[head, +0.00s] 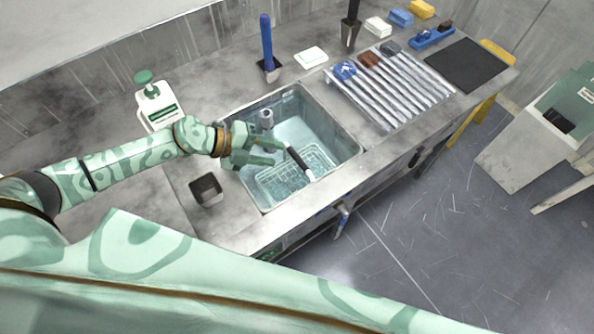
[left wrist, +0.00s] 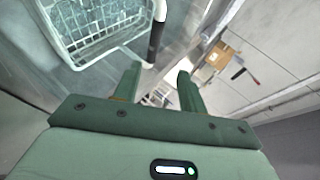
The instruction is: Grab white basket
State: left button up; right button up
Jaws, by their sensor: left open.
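A white wire basket (head: 285,183) sits low in the sink (head: 342,158), toward its front side. A black handle (head: 297,160) with a white end rises beside the basket's middle. My left gripper (head: 281,152) is open and empty above the sink, its fingers reaching toward the black handle without visibly closing on it. In the left wrist view the basket (left wrist: 98,30) is at the upper left and the black handle (left wrist: 155,42) stands just beyond the open fingers. My right gripper is not in view.
A soap bottle (head: 157,103) and a small dark cup (head: 206,190) stand left of the sink. A ribbed drainboard (head: 392,88) with sponges lies to its right. A blue-handled brush (head: 267,45) stands behind. The sink's walls surround the basket.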

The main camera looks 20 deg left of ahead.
aim_at(296, 160)
pick_arm(q)
jog(key=x, duration=0.2)
jog(key=b+x, duration=0.1)
jog(key=x, duration=0.2)
jog(key=f+b+x, duration=0.1)
jog(key=x, duration=0.2)
jog(key=shift+a+f, duration=0.1)
jog(key=shift+a, duration=0.3)
grip_shut()
dwell(0.9)
